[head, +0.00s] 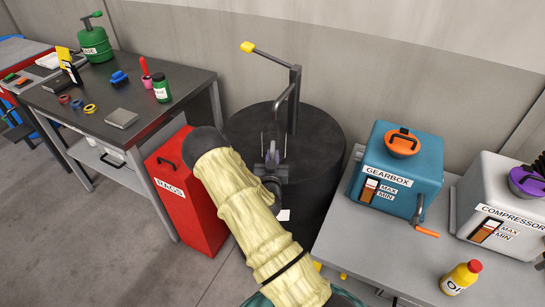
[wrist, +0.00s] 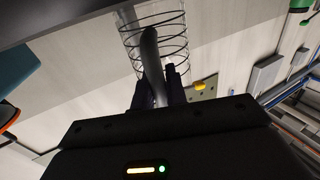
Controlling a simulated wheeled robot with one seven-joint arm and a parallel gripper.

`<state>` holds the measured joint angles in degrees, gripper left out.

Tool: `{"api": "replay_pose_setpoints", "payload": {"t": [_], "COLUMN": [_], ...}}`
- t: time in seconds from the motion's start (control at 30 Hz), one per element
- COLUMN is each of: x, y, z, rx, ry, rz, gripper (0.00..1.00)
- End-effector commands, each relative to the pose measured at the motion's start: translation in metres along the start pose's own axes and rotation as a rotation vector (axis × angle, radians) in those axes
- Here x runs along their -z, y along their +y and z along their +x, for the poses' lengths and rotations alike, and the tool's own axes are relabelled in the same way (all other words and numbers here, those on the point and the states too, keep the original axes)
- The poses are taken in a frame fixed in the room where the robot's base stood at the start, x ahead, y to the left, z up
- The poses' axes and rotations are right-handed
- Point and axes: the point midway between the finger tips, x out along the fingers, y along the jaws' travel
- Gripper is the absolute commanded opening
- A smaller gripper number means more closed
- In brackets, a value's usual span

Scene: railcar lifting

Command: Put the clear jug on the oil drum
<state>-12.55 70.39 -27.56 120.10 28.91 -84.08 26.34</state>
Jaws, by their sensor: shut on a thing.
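The clear jug (wrist: 165,45) shows in the wrist view as a see-through cylinder with dark rings. My gripper (wrist: 160,90) is shut on its grey handle. In the head view the jug (head: 273,142) is only a faint outline beside my gripper (head: 270,158), in front of the dark oil drum (head: 318,145). I cannot tell whether the jug's base touches the drum top or hangs above it. A hand pump (head: 293,95) with a yellow-tipped lever stands on the drum, just behind and right of the jug. My arm hides part of the drum's front left.
A red rags bin (head: 185,205) stands left of the drum. A dark workbench (head: 125,95) is further left. On the right, a grey table (head: 385,255) carries a blue gearbox (head: 397,172), a compressor box (head: 497,210) and a yellow oil bottle (head: 460,279). The wall is close behind.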

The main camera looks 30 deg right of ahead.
Motion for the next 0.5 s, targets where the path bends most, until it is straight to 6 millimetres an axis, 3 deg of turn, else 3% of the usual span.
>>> {"api": "replay_pose_setpoints", "payload": {"t": [0.07,0.1,0.2,0.5], "x": [-0.0032,-0.0022,-0.0019,-0.0007], "y": [0.0014,0.0017,0.0022,0.0015], "z": [0.0003,0.0003,0.0004,0.0003], "rx": [-0.002,-0.003,-0.004,-0.002], "ry": [0.001,0.000,0.000,0.000], "rz": [0.000,0.000,0.000,0.000], "gripper": [0.00,0.20,0.36,0.36]}}
